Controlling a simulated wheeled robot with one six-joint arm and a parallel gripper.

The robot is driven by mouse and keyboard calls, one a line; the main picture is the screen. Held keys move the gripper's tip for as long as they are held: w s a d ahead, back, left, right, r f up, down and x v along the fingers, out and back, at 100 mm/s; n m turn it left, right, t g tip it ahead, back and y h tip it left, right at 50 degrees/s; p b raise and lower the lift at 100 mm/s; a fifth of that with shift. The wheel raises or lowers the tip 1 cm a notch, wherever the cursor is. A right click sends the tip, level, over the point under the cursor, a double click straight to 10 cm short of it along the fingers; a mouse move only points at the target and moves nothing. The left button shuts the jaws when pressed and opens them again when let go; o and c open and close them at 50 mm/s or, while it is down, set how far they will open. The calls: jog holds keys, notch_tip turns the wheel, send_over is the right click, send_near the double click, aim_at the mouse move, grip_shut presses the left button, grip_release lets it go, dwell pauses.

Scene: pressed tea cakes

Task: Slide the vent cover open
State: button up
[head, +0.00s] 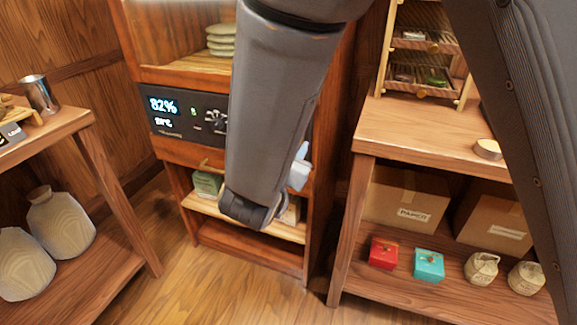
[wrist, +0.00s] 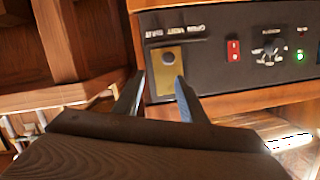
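The vent cover (wrist: 163,84) is a small brass plate with a dark round spot on the black control panel (wrist: 215,55) in the wrist view. White lettering, upside down in this view, runs beside it. My gripper (wrist: 161,76) is open, its two fingers reaching toward the plate. The brass shows between the fingertips, and the right finger overlaps its edge. I cannot tell whether the fingers touch it. In the head view, the panel (head: 165,118) shows its display reading 82%, but my arm hides the vent cover and most of the gripper.
A red switch (wrist: 233,50), a dark dial and a green light sit along the panel. The wooden cabinet (head: 185,75) stands between a left shelf (head: 75,120) with jars and a right shelf (head: 440,130) with boxes. Bare floor (head: 190,285) lies in front.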

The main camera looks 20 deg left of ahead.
jog(key=s+a+f+t+h+b, duration=0.1)
jog(key=s+a+f+t+b, duration=0.1)
jog(key=s+a+f+b, duration=0.15)
jog(key=w+d+b, duration=0.1)
jog(key=w, duration=0.6)
jog(key=shift+d+m+h+b, duration=0.2)
jog(key=shift+m+h+b, duration=0.15)
jog(key=shift+m+h, duration=0.05)
grip_shut()
